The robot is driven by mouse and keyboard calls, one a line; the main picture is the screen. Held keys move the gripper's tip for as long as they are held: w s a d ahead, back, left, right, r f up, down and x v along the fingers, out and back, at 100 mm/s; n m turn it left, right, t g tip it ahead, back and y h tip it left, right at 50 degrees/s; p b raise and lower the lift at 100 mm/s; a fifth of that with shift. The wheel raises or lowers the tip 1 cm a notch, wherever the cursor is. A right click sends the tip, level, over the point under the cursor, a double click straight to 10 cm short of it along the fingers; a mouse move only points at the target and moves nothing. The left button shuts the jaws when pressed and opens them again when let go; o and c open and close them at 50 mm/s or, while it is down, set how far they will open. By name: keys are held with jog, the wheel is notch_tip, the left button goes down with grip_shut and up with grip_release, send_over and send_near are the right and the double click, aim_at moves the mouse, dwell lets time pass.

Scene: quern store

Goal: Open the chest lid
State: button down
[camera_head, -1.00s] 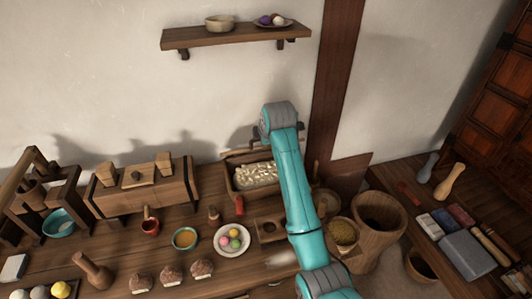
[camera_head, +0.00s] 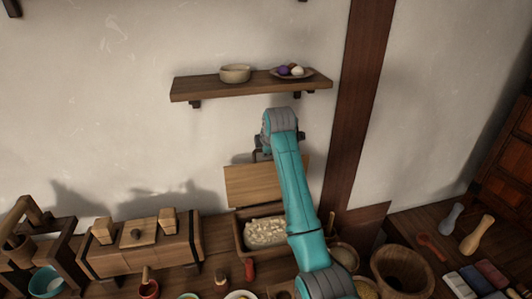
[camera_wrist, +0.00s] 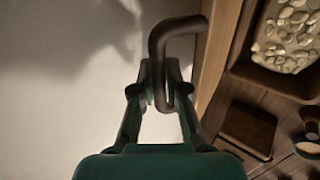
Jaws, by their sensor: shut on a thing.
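The wooden chest (camera_head: 240,243) stands open against the wall in the head view, with pale, pebble-like pieces (camera_head: 265,232) inside. Its lid (camera_head: 250,187) is raised behind it, its broad inner face showing. My gripper (camera_wrist: 160,78) is shut on a dark bent handle (camera_wrist: 172,32) in the wrist view. In the head view my arm covers the right part of the chest and lid, and my fingertips are mostly hidden near the lid's top. The lid's edge (camera_wrist: 217,50) and the chest's contents (camera_wrist: 290,32) also show in the wrist view.
A shelf (camera_head: 250,86) with a bowl (camera_head: 235,73) and a small plate (camera_head: 294,74) hangs above the lid. A wooden box (camera_head: 145,245) stands left of the chest, a wooden tub (camera_head: 403,270) to the right. A dark post (camera_head: 357,100) rises right of my arm.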

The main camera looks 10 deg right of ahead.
jog(key=shift+w, duration=0.5)
jog(key=c, duration=1.2)
grip_release()
jog(key=v, duration=1.2)
jog(key=shift+s, duration=0.1)
